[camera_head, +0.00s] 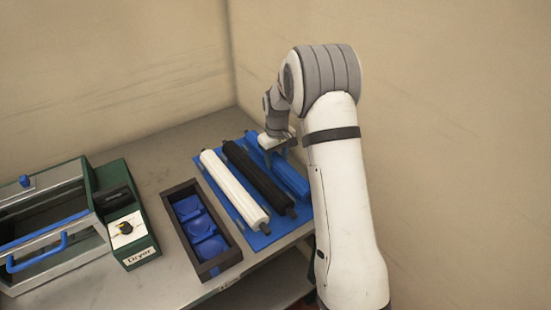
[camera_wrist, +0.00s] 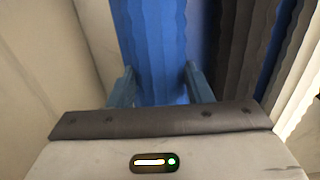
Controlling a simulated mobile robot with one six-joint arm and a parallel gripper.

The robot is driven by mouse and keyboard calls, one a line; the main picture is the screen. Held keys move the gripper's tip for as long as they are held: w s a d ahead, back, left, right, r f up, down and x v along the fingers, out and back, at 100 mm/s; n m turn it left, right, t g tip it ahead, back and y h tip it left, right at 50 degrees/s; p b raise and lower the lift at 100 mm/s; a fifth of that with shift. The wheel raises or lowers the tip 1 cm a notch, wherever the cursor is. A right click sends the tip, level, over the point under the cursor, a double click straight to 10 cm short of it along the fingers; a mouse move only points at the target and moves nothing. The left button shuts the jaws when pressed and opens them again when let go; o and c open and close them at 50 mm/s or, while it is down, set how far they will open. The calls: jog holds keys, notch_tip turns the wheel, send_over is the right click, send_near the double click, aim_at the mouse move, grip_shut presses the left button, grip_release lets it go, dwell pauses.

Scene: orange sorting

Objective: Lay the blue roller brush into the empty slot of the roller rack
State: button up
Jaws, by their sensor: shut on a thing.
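The blue roller brush (camera_head: 292,181) is at the right side of the blue roller rack (camera_head: 261,239), roughly parallel to the black roller (camera_head: 258,178) and white roller (camera_head: 235,190). My gripper (camera_head: 276,148) is shut on the blue brush near its far half and hides part of it. In the wrist view the ribbed blue brush (camera_wrist: 153,40) runs between the two fingers (camera_wrist: 160,78). The black roller (camera_wrist: 238,45) lies beside it there. I cannot tell whether the blue brush rests in its slot or hangs just above it.
A dark box with blue pieces (camera_head: 236,258) stands left of the rack. A green and grey dryer (camera_head: 125,240) stands further left. Beige walls (camera_head: 430,120) close in behind and right. Grey table top (camera_head: 165,150) is clear behind the box.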

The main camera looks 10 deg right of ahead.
jog(key=o, duration=1)
jog(key=shift+r, duration=0.1)
notch_tip(320, 180, up, 7)
jog(key=shift+s+r, duration=0.15)
jog(key=shift+r, duration=0.45)
jog(key=s+r+m+t, duration=0.15)
jog(key=s+r, duration=0.35)
jog(key=s, duration=0.7)
jog(key=s+r+m+t, duration=0.15)
jog(key=s+r, duration=0.45)
jog(key=s, duration=0.6)
jog(key=s+f+m, duration=0.1)
jog(key=s+f, duration=0.1)
jog(key=s, duration=0.7)
jog(key=shift+s+a+m, duration=0.15)
jog(key=shift+s+m, duration=0.05)
jog(key=shift+m, duration=0.1)
